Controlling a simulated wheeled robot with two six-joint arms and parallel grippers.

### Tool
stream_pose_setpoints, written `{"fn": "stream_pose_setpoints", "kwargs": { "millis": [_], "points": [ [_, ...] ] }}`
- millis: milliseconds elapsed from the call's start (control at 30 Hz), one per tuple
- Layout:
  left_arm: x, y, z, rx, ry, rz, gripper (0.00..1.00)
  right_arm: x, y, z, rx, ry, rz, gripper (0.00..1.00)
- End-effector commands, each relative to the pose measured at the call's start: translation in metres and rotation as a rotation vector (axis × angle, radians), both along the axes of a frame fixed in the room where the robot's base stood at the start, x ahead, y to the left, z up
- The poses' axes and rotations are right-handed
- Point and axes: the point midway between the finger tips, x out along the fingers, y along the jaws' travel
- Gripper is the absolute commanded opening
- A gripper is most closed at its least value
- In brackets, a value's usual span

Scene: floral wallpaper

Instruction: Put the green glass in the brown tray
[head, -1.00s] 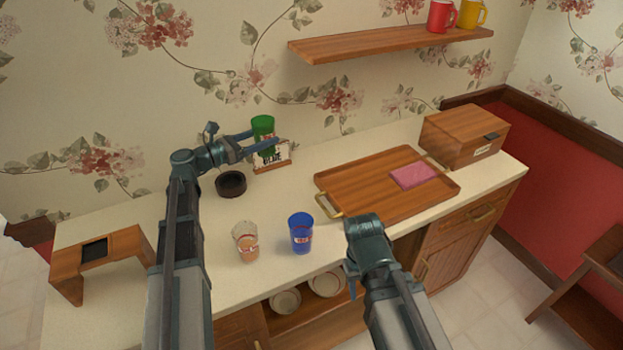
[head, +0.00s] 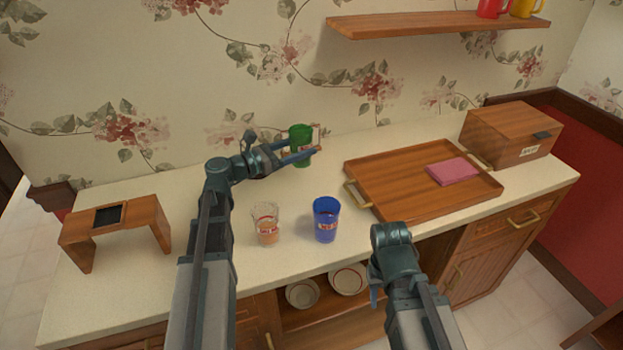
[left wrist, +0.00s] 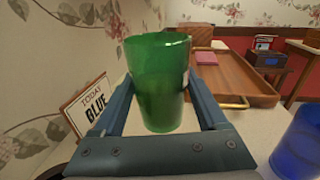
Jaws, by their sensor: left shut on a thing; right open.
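The green glass (head: 301,141) is upright between the fingers of my left gripper (head: 312,142), which is shut on it. In the left wrist view the green glass (left wrist: 158,85) fills the space between both fingers. I cannot tell how high above the counter it is. The brown tray (head: 385,193) lies on the counter to the right of the glass, with a pink cloth (head: 453,171) in its right part. My right gripper (head: 376,292) is low in front of the counter, mostly hidden behind its own wrist, and empty.
A blue glass (head: 326,220) and a clear glass (head: 266,225) stand at the counter's front. A wooden box (head: 510,135) is behind the tray's right end. A small wooden stand (head: 118,225) is at left. A sign (left wrist: 90,104) leans near the wall.

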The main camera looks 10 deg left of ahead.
Motion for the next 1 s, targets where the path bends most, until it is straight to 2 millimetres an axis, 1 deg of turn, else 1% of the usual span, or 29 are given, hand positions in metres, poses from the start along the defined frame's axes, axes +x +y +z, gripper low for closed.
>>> {"fn": "stream_pose_setpoints", "kwargs": {
  "millis": [33, 200, 300, 433, 533, 833, 1000],
  "points": [
    [0.000, 0.000, -0.016, -0.001, 0.000, 0.000, 0.00, 0.000, 0.000, -0.016, 0.000, 0.000, 0.000, 0.43],
    [0.000, 0.000, -0.041, -0.001, 0.000, 0.000, 0.00, 0.000, 0.000, -0.041, 0.000, 0.000, 0.001, 0.43],
    [0.000, 0.000, -0.046, -0.001, 0.000, 0.000, 0.00, 0.000, 0.000, -0.046, 0.000, 0.000, 0.001, 0.43],
    [0.000, 0.000, -0.044, -0.001, 0.000, 0.000, 0.00, 0.000, 0.000, -0.044, 0.000, 0.000, 0.001, 0.43],
    [0.000, 0.000, -0.049, -0.001, 0.000, 0.000, 0.00, 0.000, 0.000, -0.049, 0.000, 0.000, 0.001, 0.43],
    [0.000, 0.000, -0.082, -0.001, 0.000, 0.000, 0.00, 0.000, 0.000, -0.083, 0.000, 0.000, 0.001, 0.43],
    [0.000, 0.000, -0.081, -0.001, 0.000, 0.000, 0.00, 0.000, 0.000, -0.081, 0.000, 0.000, 0.001, 0.43]
  ]
}}
